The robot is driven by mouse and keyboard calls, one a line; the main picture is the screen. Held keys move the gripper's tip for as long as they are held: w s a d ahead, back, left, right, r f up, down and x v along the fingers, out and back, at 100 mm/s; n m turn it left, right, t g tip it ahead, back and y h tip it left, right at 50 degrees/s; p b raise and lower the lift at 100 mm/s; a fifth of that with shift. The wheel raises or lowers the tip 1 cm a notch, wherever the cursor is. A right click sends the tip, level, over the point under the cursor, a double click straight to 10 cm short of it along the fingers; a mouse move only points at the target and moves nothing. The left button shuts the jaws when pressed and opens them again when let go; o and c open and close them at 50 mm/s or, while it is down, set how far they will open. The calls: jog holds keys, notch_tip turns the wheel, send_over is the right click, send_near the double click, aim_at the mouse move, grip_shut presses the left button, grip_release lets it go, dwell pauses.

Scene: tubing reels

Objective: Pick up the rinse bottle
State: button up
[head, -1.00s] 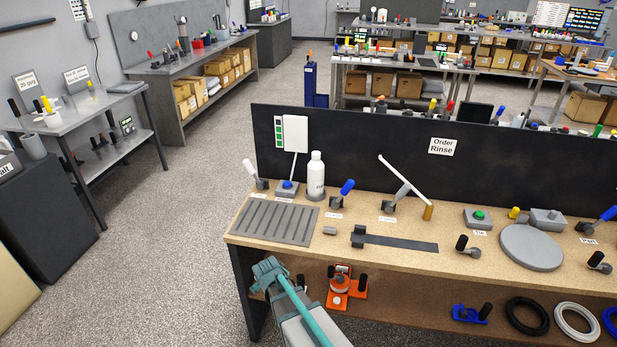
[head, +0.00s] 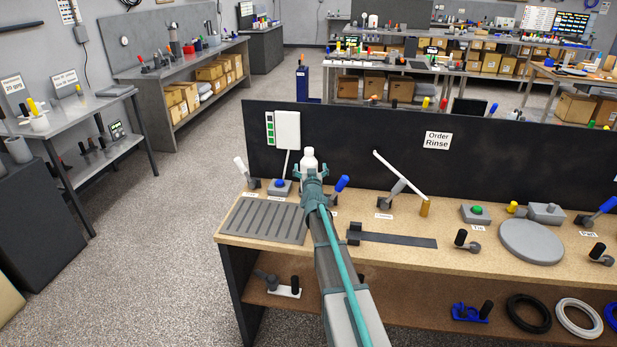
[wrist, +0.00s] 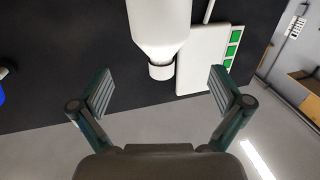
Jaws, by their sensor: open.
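The white rinse bottle (head: 309,157) stands upright at the back of the bench, in front of the dark panel. Its lower part is hidden behind my gripper in the head view. My gripper (head: 311,172) is in front of the bottle, with its fingers spread. In the wrist view the bottle (wrist: 160,30) appears upside down, its cap (wrist: 162,72) pointing down the picture between the two open fingers (wrist: 164,92). I see a gap on each side of the bottle. The fingers do not appear to touch it.
A blue-handled lever (head: 342,183) stands just right of my gripper. A white panel with green squares (head: 287,130) is behind. A grooved grey mat (head: 262,220) lies on the bench.

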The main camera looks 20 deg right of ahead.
aim_at(309, 160)
jog(key=p+x, duration=0.2)
jog(key=x, duration=0.5)
jog(key=shift+w, duration=0.25)
jog(key=c, duration=1.9)
